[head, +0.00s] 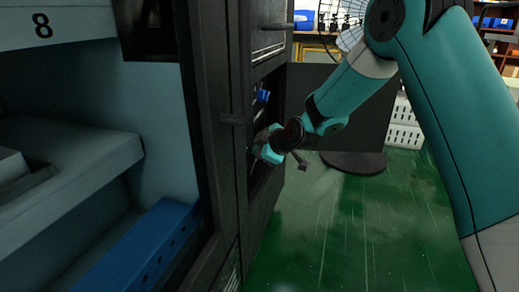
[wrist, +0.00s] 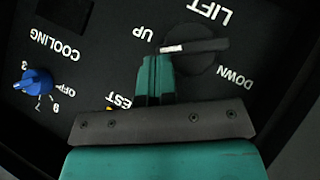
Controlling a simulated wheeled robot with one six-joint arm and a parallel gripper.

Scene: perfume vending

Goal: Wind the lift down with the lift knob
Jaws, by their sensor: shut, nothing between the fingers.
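The lift knob (wrist: 207,47) is a black bar-shaped knob on a dark panel in the wrist view. Its white-marked end points left, close to the word UP; DOWN is printed at its lower right. My gripper (wrist: 155,68) is shut, with its teal fingers together and nothing between them. The fingertips are just below the white-marked end of the knob; whether they touch it I cannot tell. In the head view my gripper (head: 266,150) is at the panel of the dark cabinet, and the lift knob cannot be made out.
A blue cooling knob (wrist: 35,82) sits on the same panel at the left of the wrist view. In the head view a blue knob (head: 263,96) sits above my gripper. Shelves and a blue tray (head: 140,250) are at the left. Green floor (head: 350,230) is open at the right.

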